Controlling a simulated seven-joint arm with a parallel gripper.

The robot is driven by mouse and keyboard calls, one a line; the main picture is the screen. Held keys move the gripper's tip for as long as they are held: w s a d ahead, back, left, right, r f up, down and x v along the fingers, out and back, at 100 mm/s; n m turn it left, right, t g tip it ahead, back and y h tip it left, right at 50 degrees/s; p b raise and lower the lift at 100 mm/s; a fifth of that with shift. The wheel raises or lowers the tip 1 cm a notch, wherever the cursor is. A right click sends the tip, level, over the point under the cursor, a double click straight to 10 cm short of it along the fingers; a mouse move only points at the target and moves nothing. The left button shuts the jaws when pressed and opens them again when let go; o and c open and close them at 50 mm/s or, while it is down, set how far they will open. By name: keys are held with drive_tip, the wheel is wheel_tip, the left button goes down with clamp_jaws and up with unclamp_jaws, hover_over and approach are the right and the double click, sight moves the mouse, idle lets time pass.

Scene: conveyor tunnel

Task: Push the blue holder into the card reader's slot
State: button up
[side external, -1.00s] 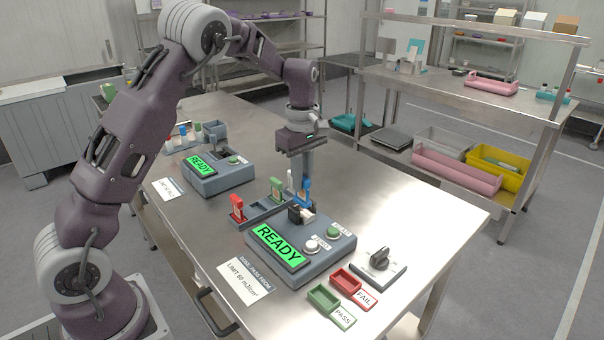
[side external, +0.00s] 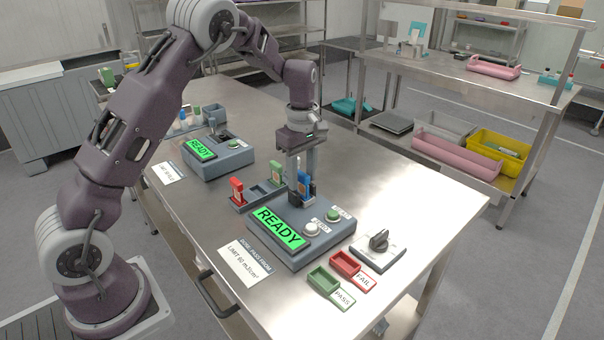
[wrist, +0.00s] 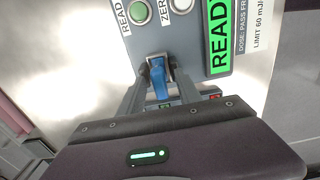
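The blue holder (side external: 304,181) stands upright at the back edge of the grey card reader (side external: 290,250), whose green screen shows READY. My gripper (side external: 303,194) points down with one finger on each side of the holder. In the wrist view the holder (wrist: 159,88) sits between my dark fingertips (wrist: 158,72), which appear to press on its sides. The holder's lower end and the slot are mostly hidden by the fingertips, so I cannot tell how deep it sits.
A rack (side external: 257,191) behind the reader bears a red holder (side external: 237,190) and a green holder (side external: 276,173). A second reader (side external: 217,157) stands farther back. The right tabletop is clear.

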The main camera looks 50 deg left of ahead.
sight(302, 173)
drive_tip(key=shift+r, duration=0.1)
wheel_tip(302, 173, up, 7)
drive_tip(key=shift+f, duration=0.1)
